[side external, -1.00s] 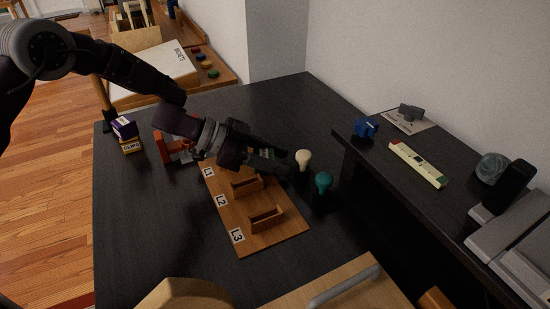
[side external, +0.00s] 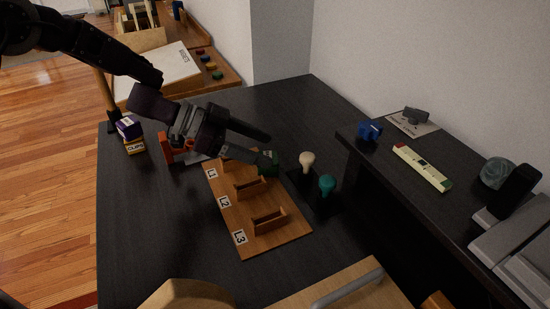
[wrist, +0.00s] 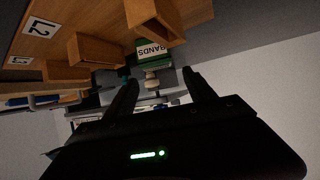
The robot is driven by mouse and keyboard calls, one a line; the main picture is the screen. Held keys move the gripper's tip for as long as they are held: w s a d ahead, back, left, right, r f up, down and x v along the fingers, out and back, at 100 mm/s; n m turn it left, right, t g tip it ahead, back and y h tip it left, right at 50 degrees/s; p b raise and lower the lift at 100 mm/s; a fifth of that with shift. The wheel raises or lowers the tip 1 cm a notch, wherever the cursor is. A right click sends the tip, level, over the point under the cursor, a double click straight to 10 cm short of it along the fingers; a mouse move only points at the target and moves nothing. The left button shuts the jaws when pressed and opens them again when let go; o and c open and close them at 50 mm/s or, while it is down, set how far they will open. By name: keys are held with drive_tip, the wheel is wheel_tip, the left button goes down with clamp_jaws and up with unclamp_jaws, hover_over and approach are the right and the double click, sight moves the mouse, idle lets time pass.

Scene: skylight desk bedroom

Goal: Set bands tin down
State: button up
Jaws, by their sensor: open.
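The bands tin (side external: 269,163) is a green container near the far right edge of the wooden board (side external: 235,215). In the wrist view, the tin (wrist: 154,48) shows its white BANDS label, beside a wooden holder (wrist: 153,20) that hides part of it. Whether it rests fully on the board is unclear. My gripper (side external: 265,147) is at the tin in the side view. In the wrist view, my gripper (wrist: 160,82) has its fingers spread with a gap between them. The tin lies beyond the fingertips, and no finger visibly grips it.
A cream-knobbed stamp (side external: 307,160) and a teal-knobbed stamp (side external: 326,185) stand right of the board. A clips box (side external: 134,147) with a purple box (side external: 128,127) on top is at the left edge. A raised shelf (side external: 395,185) borders the right. The desk's left front is clear.

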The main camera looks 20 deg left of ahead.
drive_tip(key=shift+r, duration=2.8)
drive_tip(key=w+a+r+n+t+y, duration=0.25)
drive_tip(key=a+r+t, duration=0.2)
drive_tip(key=r, duration=0.35)
drive_tip(key=s+a+r+n+t+y, duration=0.45)
drive_tip(key=a+r+n+y, duration=0.2)
drive_tip(key=a+r, duration=0.4)
drive_tip(key=s+a+f+n+g+y, duration=0.2)
drive_tip(key=s+a+y, duration=0.1)
drive_tip(key=s+a, duration=0.5)
drive_tip(key=s+d+f+n+g, duration=0.1)
drive_tip(key=s+f+g, duration=0.2)
drive_tip(key=s, duration=0.9)
drive_tip(key=s+d+f+n+g, duration=0.1)
drive_tip(key=s+f, duration=0.4)
drive_tip(key=s, duration=0.8)
drive_tip(key=shift+d+f+n+g+h, duration=0.3)
drive_tip(key=shift+d+f+g+h, duration=0.15)
drive_tip(key=shift+g, duration=0.65)
drive_tip(key=shift+r, duration=0.1)
